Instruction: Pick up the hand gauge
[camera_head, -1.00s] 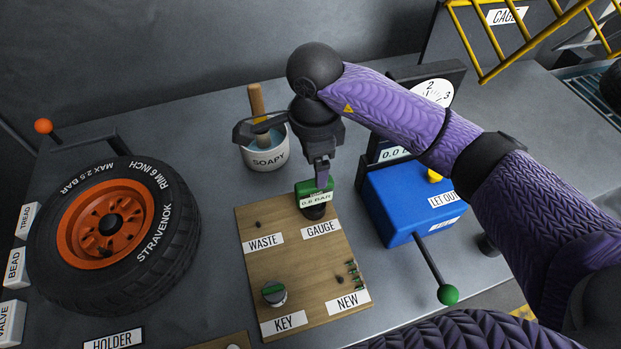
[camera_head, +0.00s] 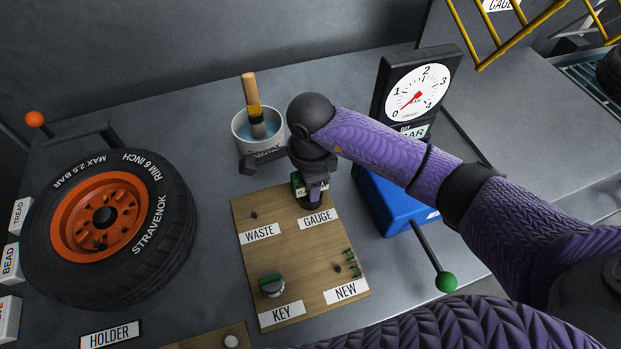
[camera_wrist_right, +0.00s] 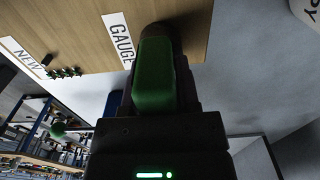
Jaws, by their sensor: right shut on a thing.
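The hand gauge (camera_head: 297,185) is a small green device standing at the GAUGE label, at the back right of the wooden board (camera_head: 290,240). My right gripper (camera_head: 314,192) reaches down over it from above and is shut on it. The gripper and wrist hide much of the gauge in the head view. In the right wrist view the gauge's green body (camera_wrist_right: 155,75) fills the space between the fingers, with its lower end at the board. I cannot tell whether it has left the board. My left gripper is not in view.
A white pot (camera_head: 262,135) with a brush stands just behind the gripper. A blue box (camera_head: 385,205) with a green-knobbed lever and a dial (camera_head: 416,92) are to the right. The tyre (camera_head: 110,230) lies left. A key (camera_head: 272,285) sits on the board.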

